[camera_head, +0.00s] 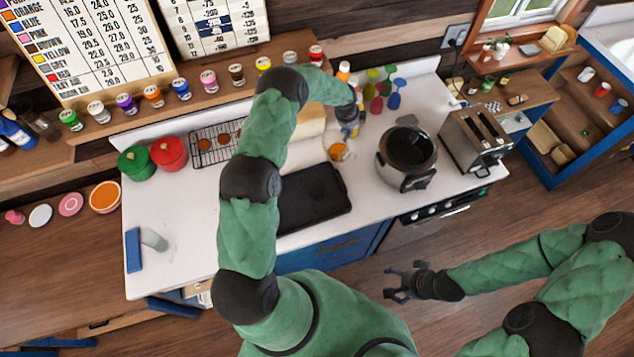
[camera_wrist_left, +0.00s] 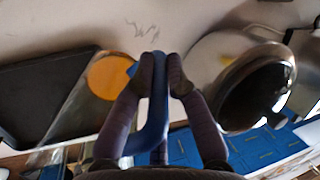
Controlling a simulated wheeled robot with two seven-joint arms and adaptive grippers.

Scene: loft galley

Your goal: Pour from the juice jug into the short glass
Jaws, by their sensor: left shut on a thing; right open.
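The juice jug (camera_head: 338,152) is clear with orange juice in it and a blue handle. It is at the counter between the black tray and the steel pot. My left gripper (camera_head: 349,122) is shut on the handle; in the left wrist view the fingers (camera_wrist_left: 160,62) close on the blue handle, with the jug (camera_wrist_left: 85,105) to the left. I cannot tell whether the jug touches the counter. A small greyish clear cup (camera_head: 154,239), seemingly the short glass, is at the counter's left end. My right gripper (camera_head: 390,283) is open and empty over the floor.
A black tray (camera_head: 314,198) lies left of the jug. A steel pot (camera_head: 405,177) and a toaster (camera_head: 476,140) stand to its right. Red (camera_head: 168,153) and green (camera_head: 137,162) pots and a blue block (camera_head: 133,250) are at left. Counter around the cup is mostly clear.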

